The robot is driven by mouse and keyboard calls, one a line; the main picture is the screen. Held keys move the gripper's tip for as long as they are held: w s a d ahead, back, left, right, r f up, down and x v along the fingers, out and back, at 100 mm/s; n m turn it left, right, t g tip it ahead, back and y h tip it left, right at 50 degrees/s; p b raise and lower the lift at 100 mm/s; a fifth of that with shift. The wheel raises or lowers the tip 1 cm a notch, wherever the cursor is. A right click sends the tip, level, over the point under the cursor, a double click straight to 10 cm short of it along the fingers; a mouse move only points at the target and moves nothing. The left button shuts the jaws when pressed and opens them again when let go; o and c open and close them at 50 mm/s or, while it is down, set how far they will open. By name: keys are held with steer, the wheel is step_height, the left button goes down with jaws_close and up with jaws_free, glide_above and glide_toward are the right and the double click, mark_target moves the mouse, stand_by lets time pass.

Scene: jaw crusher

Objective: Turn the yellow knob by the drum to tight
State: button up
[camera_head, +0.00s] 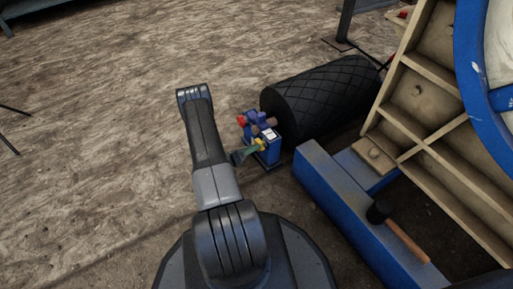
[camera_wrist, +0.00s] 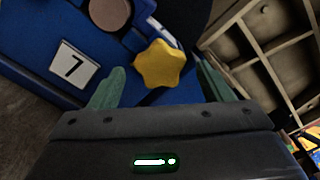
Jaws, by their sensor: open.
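The yellow knob (camera_wrist: 159,65) is star-shaped and sits on a blue housing (camera_wrist: 48,32) in the wrist view. My gripper (camera_wrist: 160,82) is open, with one green finger on each side of the knob's lower part. I cannot tell whether either finger touches it. In the head view the yellow knob (camera_head: 261,144) is small, on the blue unit (camera_head: 268,154) beside the black drum (camera_head: 318,98). My gripper (camera_head: 246,153) reaches it there from the left. The knob's tight or loose marking cannot be seen.
A white label with a 7 (camera_wrist: 75,64) is on the housing. A red part (camera_head: 241,121) tops the blue unit. A blue beam (camera_head: 345,205) and a hammer (camera_head: 400,232) lie to the right, before a beige ribbed frame (camera_head: 440,85).

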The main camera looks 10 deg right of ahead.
steer(key=shift+x, duration=1.45)
steer(key=c, duration=1)
